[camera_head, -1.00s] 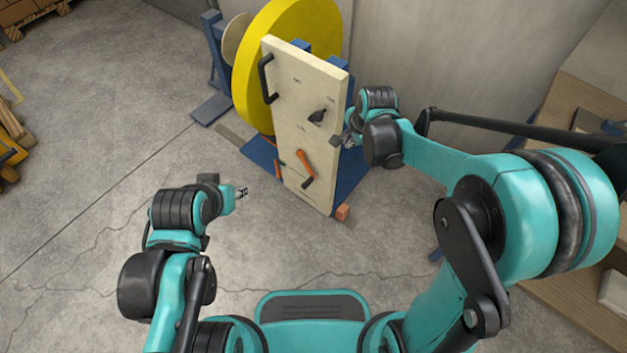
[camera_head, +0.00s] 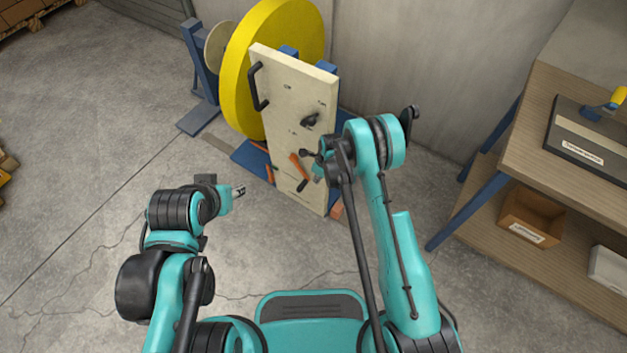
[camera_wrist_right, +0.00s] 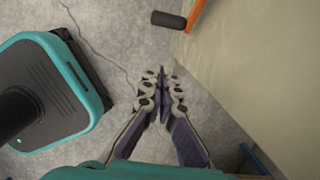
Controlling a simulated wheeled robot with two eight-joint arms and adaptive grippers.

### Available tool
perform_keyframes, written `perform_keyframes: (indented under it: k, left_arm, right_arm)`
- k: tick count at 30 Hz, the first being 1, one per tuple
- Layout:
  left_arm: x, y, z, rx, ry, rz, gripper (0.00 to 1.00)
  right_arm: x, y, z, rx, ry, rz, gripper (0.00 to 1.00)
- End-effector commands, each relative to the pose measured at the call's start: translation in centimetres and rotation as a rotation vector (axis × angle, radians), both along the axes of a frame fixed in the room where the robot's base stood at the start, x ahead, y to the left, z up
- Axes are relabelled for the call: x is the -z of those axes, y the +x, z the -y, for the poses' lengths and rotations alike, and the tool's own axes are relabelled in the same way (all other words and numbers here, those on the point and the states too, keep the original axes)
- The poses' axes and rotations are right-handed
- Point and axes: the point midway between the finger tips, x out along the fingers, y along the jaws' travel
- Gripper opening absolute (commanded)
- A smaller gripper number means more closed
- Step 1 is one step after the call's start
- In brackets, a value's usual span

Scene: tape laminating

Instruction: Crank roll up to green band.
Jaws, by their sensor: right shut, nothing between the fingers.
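A large yellow roll (camera_head: 240,85) stands behind an upright cream panel (camera_head: 287,90). An orange crank arm (camera_head: 299,166) with a black grip (camera_head: 302,186) is low on the panel's front. In the right wrist view the orange arm (camera_wrist_right: 196,14) and black grip (camera_wrist_right: 168,20) show at the top, beyond the fingertips. My right gripper (camera_wrist_right: 163,86) is shut and empty, apart from the grip. In the head view it is partly hidden by its arm, just right of the crank. My left gripper (camera_head: 239,191) hangs left of the panel; its finger gap is unclear. I see no green band.
The panel also has a black pull handle (camera_head: 258,87) and a black knob (camera_head: 311,120). An orange block (camera_head: 337,210) is at the panel's foot. A wooden bench (camera_head: 540,130) stands right, with a bin (camera_head: 531,216) on its lower shelf. Floor in front is clear.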

Motion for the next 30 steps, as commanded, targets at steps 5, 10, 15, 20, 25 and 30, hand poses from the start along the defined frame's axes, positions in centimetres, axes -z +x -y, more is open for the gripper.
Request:
perform_keyframes:
  k: [5,10,15,20,25,30]
  left_arm:
    - [1.8,0.0,0.0,0.000,0.000,0.000,0.40]
    - [3.2,0.0,0.0,0.000,0.000,0.000,0.40]
    - [4.4,0.0,0.0,0.000,0.000,0.000,0.40]
    - [5.0,0.0,0.0,0.000,0.000,0.000,0.40]
    - [5.1,0.0,0.0,0.000,0.000,0.000,0.40]
    - [5.1,0.0,0.0,0.000,0.000,0.000,0.40]
  right_arm:
    - [4.0,0.4,-0.6,-0.002,0.000,0.000,0.00]
    - [7.6,0.9,-1.2,-0.002,-0.001,0.001,0.00]
    - [9.4,1.9,-2.6,-0.005,-0.001,0.002,0.00]
    - [10.0,2.8,-3.8,-0.003,-0.001,0.001,0.00]
    - [10.1,3.1,-4.2,-0.002,-0.001,0.001,0.00]
    - [10.0,3.1,-4.2,-0.002,-0.001,0.001,0.00]
